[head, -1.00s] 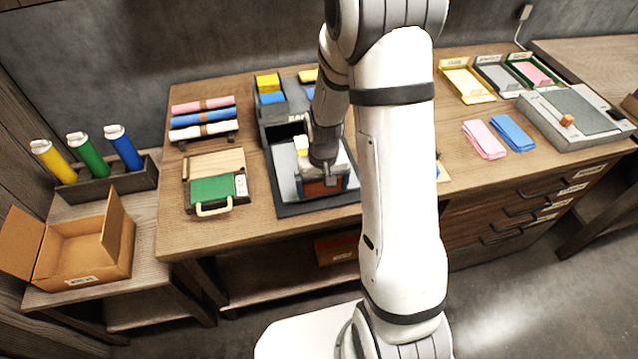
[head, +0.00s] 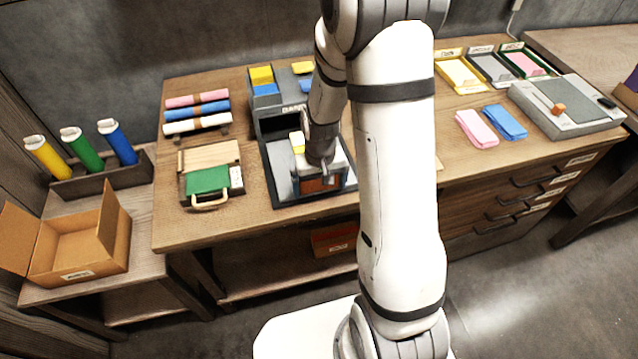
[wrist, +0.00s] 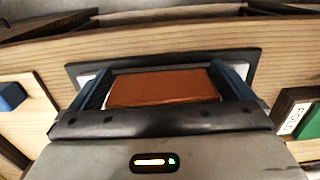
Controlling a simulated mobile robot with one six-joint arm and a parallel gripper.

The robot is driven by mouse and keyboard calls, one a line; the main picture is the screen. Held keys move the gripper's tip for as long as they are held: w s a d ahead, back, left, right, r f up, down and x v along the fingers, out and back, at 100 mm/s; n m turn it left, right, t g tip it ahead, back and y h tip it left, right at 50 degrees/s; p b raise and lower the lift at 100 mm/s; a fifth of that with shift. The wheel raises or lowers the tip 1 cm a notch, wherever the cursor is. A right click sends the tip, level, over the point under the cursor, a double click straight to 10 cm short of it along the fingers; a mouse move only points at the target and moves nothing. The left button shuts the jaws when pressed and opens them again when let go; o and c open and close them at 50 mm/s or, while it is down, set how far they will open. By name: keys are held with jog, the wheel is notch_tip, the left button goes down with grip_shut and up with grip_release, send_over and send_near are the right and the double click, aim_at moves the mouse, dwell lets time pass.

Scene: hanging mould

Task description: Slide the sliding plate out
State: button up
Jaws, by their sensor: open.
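A dark grey machine (head: 268,118) stands on the bench, with a black-rimmed bed (head: 277,192) in front of its opening. A light grey plate surface (head: 281,172) shows inside the rim; my arm hides part of it. A brown block (wrist: 162,87) sits on the bed, with its brown face also visible in the head view (head: 312,186). My gripper (wrist: 166,88) is open over the bed, its two dark blue fingers on either side of the brown block. I cannot tell whether they touch it. It also shows in the head view (head: 325,180).
A green case (head: 207,181) and several rolls (head: 198,109) lie left of the machine. An open cardboard box (head: 83,243) stands on the lower left table. Pink (head: 477,129) and blue (head: 505,122) cloths and a grey device (head: 565,108) are at the right.

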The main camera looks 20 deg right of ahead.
notch_tip(320, 180, up, 8)
dwell(0.5)
jog(key=shift+s+f, duration=0.1)
jog(key=s+r+t, duration=0.3)
jog(key=s+r, duration=1.1)
jog(key=s, duration=0.1)
jog(key=shift+s+r, duration=0.2)
jog(key=shift+r, duration=0.1)
